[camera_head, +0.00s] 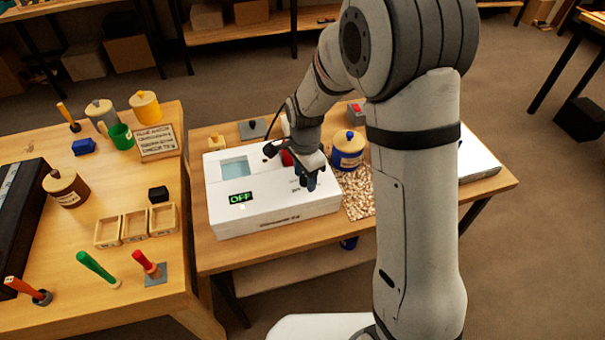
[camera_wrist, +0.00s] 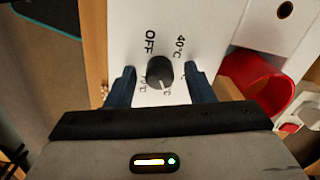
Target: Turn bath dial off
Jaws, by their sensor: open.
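The white bath (camera_head: 262,222) stands on the bench, with a pale blue water opening and a small display (camera_head: 240,198) reading OFF in green. Its black round dial (camera_wrist: 158,70) shows in the wrist view, with printed OFF (camera_wrist: 150,41) and 40°C marks above it and other temperature marks below, partly hidden. A pale line on the dial appears to point down, away from the printed OFF. My gripper (camera_wrist: 160,80) is open, with one dark finger on each side of the dial; I cannot tell whether they touch it. In the head view my gripper (camera_head: 309,179) is over the bath's right part and hides the dial.
A red cup-like part (camera_wrist: 257,85) is close to the right finger in the wrist view. A blue-and-yellow pot (camera_head: 347,152) and a speckled mat (camera_head: 360,196) are right of the bath. The left bench holds wooden trays (camera_head: 135,227) and tools.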

